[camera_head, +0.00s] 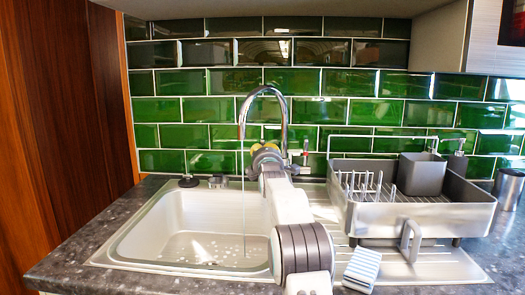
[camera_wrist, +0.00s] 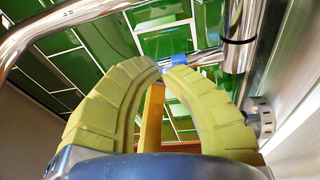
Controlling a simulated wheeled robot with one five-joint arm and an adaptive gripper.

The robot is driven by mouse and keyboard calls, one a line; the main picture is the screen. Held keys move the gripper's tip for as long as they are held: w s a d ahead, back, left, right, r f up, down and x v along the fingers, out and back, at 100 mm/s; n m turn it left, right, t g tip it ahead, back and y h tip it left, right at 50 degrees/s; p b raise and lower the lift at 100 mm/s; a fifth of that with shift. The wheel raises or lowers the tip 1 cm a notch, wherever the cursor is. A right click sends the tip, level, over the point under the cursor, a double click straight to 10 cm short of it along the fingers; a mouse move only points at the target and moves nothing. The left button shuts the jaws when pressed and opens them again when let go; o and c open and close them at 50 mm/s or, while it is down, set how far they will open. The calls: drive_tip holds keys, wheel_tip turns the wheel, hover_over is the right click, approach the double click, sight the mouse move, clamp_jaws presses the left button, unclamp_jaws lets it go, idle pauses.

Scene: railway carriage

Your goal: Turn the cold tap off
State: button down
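The chrome tap (camera_head: 284,110) arches over the sink, and a thin stream of water (camera_head: 242,205) falls from its spout into the basin. My gripper (camera_head: 265,148) is at the tap's lower body in the head view and hides part of it. In the wrist view its yellow-green fingers (camera_wrist: 165,70) curve inward, with tips close together. A blue-marked chrome handle (camera_wrist: 180,60) of the tap lies right at the tips; I cannot tell whether they touch it. A red-marked handle (camera_head: 305,152) shows on the tap's right.
The sink (camera_head: 150,238) is set in a dark speckled counter (camera_head: 75,240). A grey dish rack (camera_head: 435,215) with a grey container (camera_head: 420,174) stands right of my arm. A striped sponge (camera_head: 361,268) lies in front. Green tiles close off the back.

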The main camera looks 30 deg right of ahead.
drive_tip(key=shift+r, duration=0.1)
drive_tip(key=p, duration=0.2)
drive_tip(key=w+g+p, duration=0.1)
drive_tip(key=p, duration=0.2)
drive_tip(key=shift+w+d+r+y, duration=0.15)
drive_tip(key=shift+d+r+y, duration=0.15)
drive_tip(key=shift+d, duration=0.1)
drive_tip(key=shift+f, duration=0.1)
